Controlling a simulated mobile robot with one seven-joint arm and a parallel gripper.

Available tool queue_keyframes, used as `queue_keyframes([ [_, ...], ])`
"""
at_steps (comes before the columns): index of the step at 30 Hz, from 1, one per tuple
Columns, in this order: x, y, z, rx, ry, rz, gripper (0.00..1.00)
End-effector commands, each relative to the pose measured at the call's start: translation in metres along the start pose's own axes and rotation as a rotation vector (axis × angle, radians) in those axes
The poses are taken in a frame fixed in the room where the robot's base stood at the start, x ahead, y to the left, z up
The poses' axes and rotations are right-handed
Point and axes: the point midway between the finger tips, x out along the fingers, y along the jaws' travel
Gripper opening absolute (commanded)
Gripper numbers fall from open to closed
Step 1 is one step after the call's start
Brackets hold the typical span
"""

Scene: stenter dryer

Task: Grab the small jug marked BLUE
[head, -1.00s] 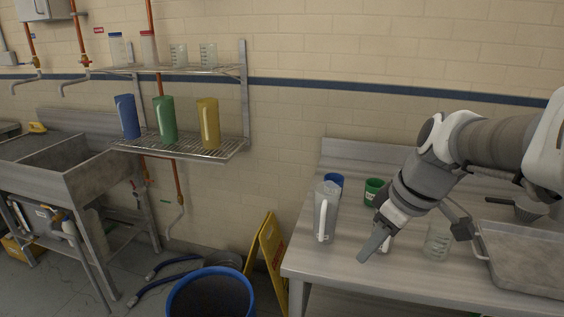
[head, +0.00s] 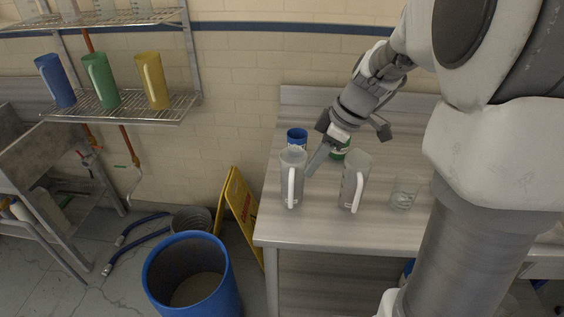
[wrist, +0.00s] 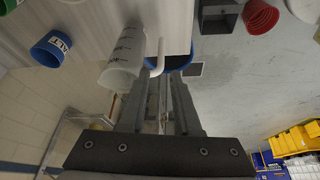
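Two clear greyish jugs with pale handles stand upright on the steel table. The left jug (head: 291,163) shows in the wrist view (wrist: 122,68) with dark markings on its side. The right jug (head: 354,176) stands to its right. I cannot read BLUE on either. My gripper (head: 309,172) is beside the left jug, on its right near the upper part. In the wrist view its two fingers (wrist: 165,76) are apart, their tips close to the jug's handle (wrist: 160,50). I cannot tell whether they touch it.
A blue cup (head: 297,134) and a green cup (head: 341,152) stand behind the jugs, and a glass beaker (head: 403,193) to the right. Blue (head: 55,80), green (head: 101,80) and yellow (head: 153,80) jugs stand on a wire shelf. A blue barrel (head: 215,285) stands before the table.

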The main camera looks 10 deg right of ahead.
Motion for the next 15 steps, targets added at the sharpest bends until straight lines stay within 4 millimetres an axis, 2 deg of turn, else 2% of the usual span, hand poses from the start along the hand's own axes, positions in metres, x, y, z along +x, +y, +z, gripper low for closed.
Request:
queue_keyframes([
  [3,0.028,-0.001,0.000,0.001,-0.002,-0.005,0.32],
  [7,0.054,-0.001,0.000,0.001,-0.002,-0.004,0.32],
  [10,0.068,-0.001,0.000,0.000,0.000,-0.002,0.32],
  [15,0.078,-0.001,0.000,0.000,0.000,0.000,0.32],
])
